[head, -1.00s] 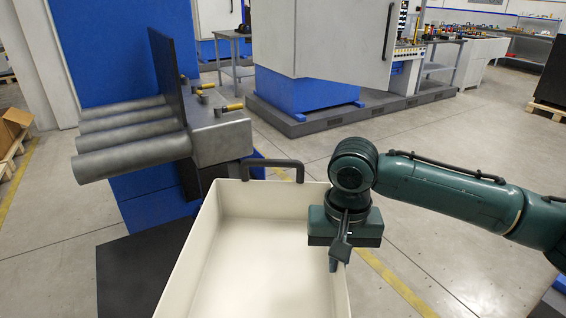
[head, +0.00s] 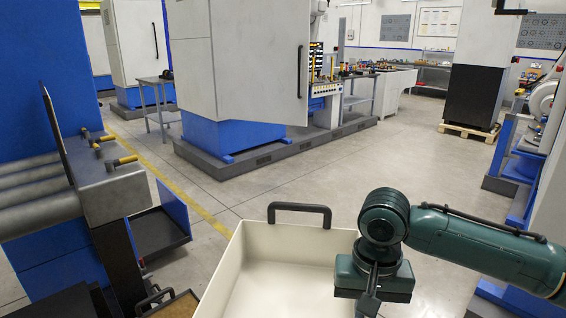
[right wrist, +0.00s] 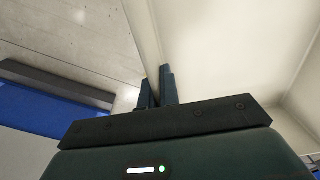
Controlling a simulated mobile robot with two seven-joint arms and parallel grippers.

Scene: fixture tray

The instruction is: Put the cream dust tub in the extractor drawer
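The cream dust tub (head: 312,243), an open empty box with a black handle on its far wall, is at the bottom centre of the head view. Its near end is out of frame. My right gripper (head: 368,302) is at the tub's right wall. In the right wrist view, its fingers (right wrist: 158,88) straddle the wall (right wrist: 150,45) and look closed on it. An open drawer (head: 174,207) with a blue front and dark floor stands out from the blue machine at left; I take it for the extractor drawer. My left gripper is out of view.
The blue machine (head: 30,135) has grey cylinders and a grey block (head: 110,190) with yellow-tipped levers. A dark part with a black handle and a brown panel (head: 175,306) lies low, left of the tub. Open floor (head: 290,180) lies beyond the tub, before a grey-and-blue cabinet.

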